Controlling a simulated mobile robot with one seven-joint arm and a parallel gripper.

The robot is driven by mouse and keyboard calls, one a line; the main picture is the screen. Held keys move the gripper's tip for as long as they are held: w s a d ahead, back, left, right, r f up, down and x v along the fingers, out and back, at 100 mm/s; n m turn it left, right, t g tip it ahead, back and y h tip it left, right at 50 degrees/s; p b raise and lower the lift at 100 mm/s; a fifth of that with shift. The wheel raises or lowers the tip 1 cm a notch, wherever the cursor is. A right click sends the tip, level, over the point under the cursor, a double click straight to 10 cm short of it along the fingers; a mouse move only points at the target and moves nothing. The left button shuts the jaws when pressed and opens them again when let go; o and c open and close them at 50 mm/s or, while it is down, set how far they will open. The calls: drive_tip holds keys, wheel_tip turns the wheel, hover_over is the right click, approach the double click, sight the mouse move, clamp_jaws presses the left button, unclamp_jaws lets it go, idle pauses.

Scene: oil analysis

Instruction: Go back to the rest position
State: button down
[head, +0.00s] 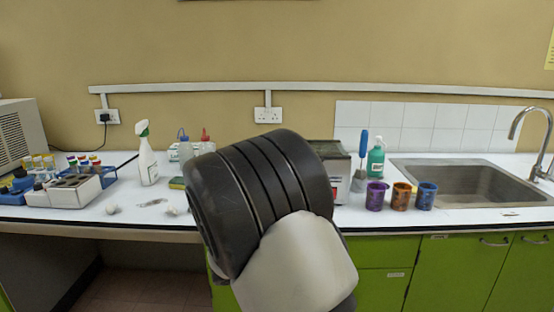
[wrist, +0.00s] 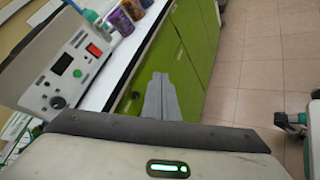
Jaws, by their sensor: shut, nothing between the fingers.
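My gripper (wrist: 161,82) shows in the wrist view as two grey fingers pressed together, with nothing between them. It is in front of the green cabinet doors (wrist: 180,60), apart from the counter as far as I can tell. In the head view my arm fills the middle of the picture, and the gripper itself is not visible there. My arm hides part of the counter and of a metal-sided machine (head: 338,170).
The machine's control panel (wrist: 66,72) is close at the left in the wrist view. The counter (head: 290,185) holds a spray bottle (head: 147,160), a white vial rack (head: 75,190), several cups (head: 401,196) and a sink (head: 465,183). Open floor (wrist: 262,75) lies right of the cabinets.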

drive_tip(key=s+d+r+m+g+y, duration=0.2)
drive_tip(key=s+d+r+m+g, duration=0.25)
drive_tip(key=s+d, duration=0.25)
drive_tip(key=s+r+m+t+y, duration=0.1)
drive_tip(key=s+r+m+y, duration=0.25)
drive_tip(key=s, duration=0.35)
drive_tip(key=s+a+r+m+y, duration=0.1)
drive_tip(key=s+r+m+y, duration=0.1)
drive_tip(key=s+m, duration=0.45)
drive_tip(key=s+r+m+t+y, duration=0.1)
drive_tip(key=s+r+m+y, duration=0.2)
drive_tip(key=s, duration=0.5)
wheel_tip(320, 180, up, 22)
drive_tip(key=p, duration=2.1)
drive_tip(key=shift+s+a+f, duration=0.15)
drive_tip(key=shift+a+f, duration=0.1)
